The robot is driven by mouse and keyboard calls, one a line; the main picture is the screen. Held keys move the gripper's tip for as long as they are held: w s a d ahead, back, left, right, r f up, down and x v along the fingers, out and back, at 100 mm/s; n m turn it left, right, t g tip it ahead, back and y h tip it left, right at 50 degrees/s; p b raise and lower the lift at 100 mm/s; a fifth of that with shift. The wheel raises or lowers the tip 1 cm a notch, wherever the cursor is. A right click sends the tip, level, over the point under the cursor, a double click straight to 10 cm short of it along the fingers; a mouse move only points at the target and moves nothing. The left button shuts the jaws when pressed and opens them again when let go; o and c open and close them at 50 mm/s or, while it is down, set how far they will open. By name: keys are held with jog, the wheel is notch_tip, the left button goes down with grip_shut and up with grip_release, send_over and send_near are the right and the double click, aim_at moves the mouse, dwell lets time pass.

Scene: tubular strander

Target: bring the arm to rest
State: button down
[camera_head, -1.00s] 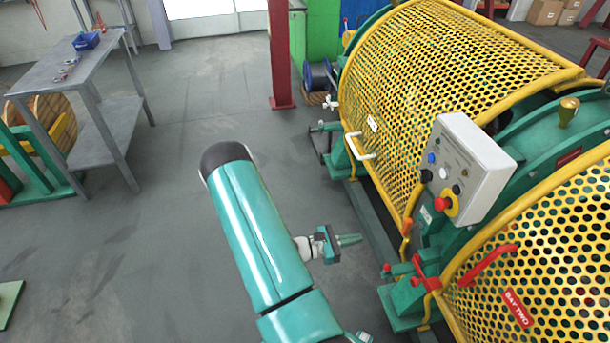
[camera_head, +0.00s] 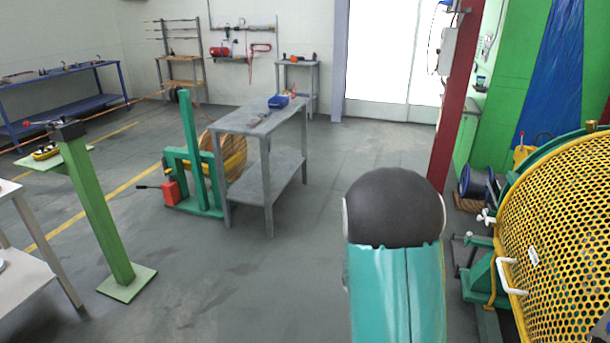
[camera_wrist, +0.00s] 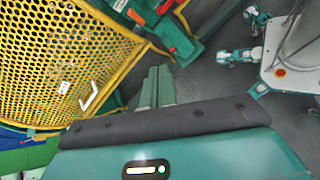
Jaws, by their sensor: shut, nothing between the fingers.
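My arm, teal with a dark rounded joint, rises at the lower right of the head view. My gripper is hidden behind it there. In the wrist view my gripper (camera_wrist: 158,86) shows as two green fingers, closed together with nothing between them. The yellow perforated guard (camera_head: 562,215) of the strander stands to the right of my arm in the head view. It fills the upper left of the wrist view, beside the fingers and apart from them as far as I can tell.
A grey steel table (camera_head: 262,122) with a blue bin (camera_head: 278,101) stands left of my arm. A green post (camera_head: 95,210) and a white table (camera_head: 35,275) are farther left. A red column (camera_head: 450,100) rises behind my arm. The floor between table and guard is open.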

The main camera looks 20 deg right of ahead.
jog(key=a+r+m+t+y, duration=0.1)
jog(key=a+r+t+y, duration=0.2)
jog(key=a+r+t, duration=0.4)
jog(key=w+a+r+m+t+y, duration=0.1)
jog(key=a+r+t+y, duration=0.3)
jog(key=a+r, duration=1.1)
jog(key=a+t, duration=0.3)
jog(key=a, duration=0.3)
jog(key=shift+a+r, duration=0.3)
jog(key=shift+a, duration=0.1)
jog(key=shift+a, duration=0.2)
